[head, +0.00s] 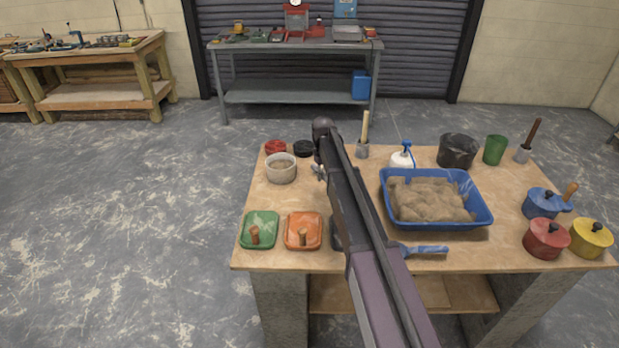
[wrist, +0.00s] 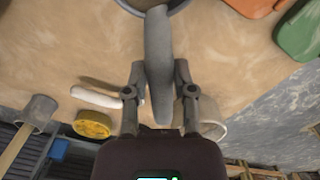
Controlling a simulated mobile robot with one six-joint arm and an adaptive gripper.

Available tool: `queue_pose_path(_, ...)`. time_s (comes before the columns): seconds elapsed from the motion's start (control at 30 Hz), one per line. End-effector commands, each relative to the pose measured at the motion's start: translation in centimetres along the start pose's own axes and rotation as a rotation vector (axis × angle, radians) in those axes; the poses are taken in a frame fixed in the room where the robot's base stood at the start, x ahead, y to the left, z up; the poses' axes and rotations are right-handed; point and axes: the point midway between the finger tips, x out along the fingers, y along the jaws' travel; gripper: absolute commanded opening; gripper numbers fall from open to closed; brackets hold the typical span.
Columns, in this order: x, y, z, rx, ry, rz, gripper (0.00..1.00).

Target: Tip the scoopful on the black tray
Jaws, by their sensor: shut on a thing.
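My gripper (wrist: 158,88) is shut on the grey handle of a scoop (wrist: 157,50). The scoop's grey rim shows at the top edge of the wrist view, cut off, so I cannot tell its load. In the head view my arm hides the scoop, and the gripper's grey fingers (head: 319,172) show beside the arm, right of the off-white tub. A dark edge of the black tray (head: 337,234) shows right of the orange tray, mostly hidden by my arm.
A green tray (head: 259,230) and an orange tray (head: 303,231) stand at the front left. The off-white tub (head: 281,172) is behind them. A blue tub (head: 480,212) of sandy mix stands right of my arm. Lidded pots (head: 546,239) fill the right end.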

Motion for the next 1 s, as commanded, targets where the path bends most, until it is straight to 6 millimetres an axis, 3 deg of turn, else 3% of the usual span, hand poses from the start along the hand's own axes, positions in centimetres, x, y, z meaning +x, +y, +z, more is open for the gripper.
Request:
queue_pose_path(0.57,0.0,0.4,0.4,0.012,0.01,-0.001,0.0)
queue_pose_path(1.0,-1.3,0.1,2.8,0.011,0.205,0.0,0.0)
